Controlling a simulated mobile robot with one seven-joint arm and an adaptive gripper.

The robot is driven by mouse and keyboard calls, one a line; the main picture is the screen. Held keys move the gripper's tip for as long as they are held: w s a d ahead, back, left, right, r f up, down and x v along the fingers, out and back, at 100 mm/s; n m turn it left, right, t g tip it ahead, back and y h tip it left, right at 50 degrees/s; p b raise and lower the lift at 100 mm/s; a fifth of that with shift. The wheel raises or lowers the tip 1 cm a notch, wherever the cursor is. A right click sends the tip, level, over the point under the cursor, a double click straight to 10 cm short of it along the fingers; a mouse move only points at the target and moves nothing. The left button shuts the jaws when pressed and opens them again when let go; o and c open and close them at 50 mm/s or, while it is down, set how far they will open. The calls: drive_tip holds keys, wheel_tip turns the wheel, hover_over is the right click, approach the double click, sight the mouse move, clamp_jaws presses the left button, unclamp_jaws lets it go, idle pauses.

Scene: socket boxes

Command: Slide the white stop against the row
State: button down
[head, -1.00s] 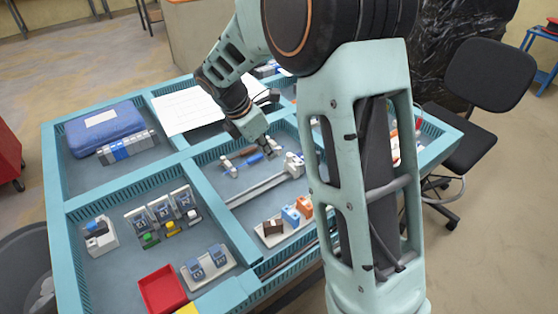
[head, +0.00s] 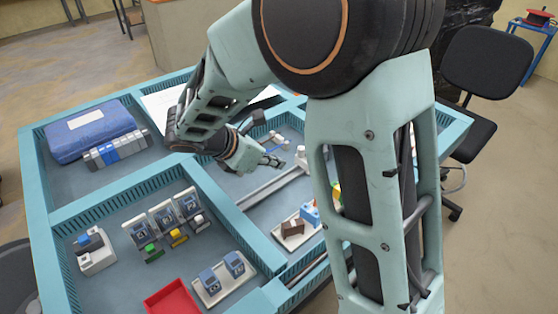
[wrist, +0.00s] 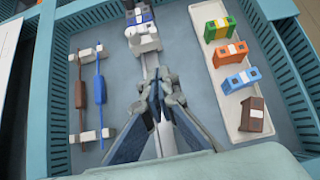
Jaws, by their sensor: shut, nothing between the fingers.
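The white stop (wrist: 145,42) sits on the grey rail (wrist: 151,66), near its far end in the wrist view. Just beyond it on the rail is a row of white and blue pieces (wrist: 137,14); I cannot tell whether the stop touches it. In the head view the stop (head: 301,154) shows beside my arm, which hides the row. My gripper (wrist: 157,92) is shut and empty. Its fingertips are over the rail, on the near side of the stop, and hide part of the rail. In the head view my gripper (head: 274,161) is left of the stop.
Right of the rail, a white tray (wrist: 212,82) holds green, orange, blue and brown blocks. Left of it, brown and blue rods (wrist: 99,80) lie on white supports. Blue-green slotted walls (wrist: 285,60) bound the compartment. A red bin (head: 171,298) stands in the neighbouring compartment.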

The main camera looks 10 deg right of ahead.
sight(309, 161)
drive_tip(key=x, duration=0.7)
drive_tip(key=shift+d+f+b, duration=0.15)
drive_tip(key=shift+f+b, duration=0.1)
drive_tip(key=shift+b, duration=0.15)
drive_tip(key=shift+w+d+r, duration=0.2)
drive_tip(key=shift+w+d, duration=0.55)
drive_tip(key=shift+d, duration=0.3)
drive_tip(key=shift+w+d, duration=0.4)
drive_tip(key=shift+d, duration=0.1)
drive_tip(key=shift+w+d, duration=0.2)
drive_tip(key=shift+d, duration=0.2)
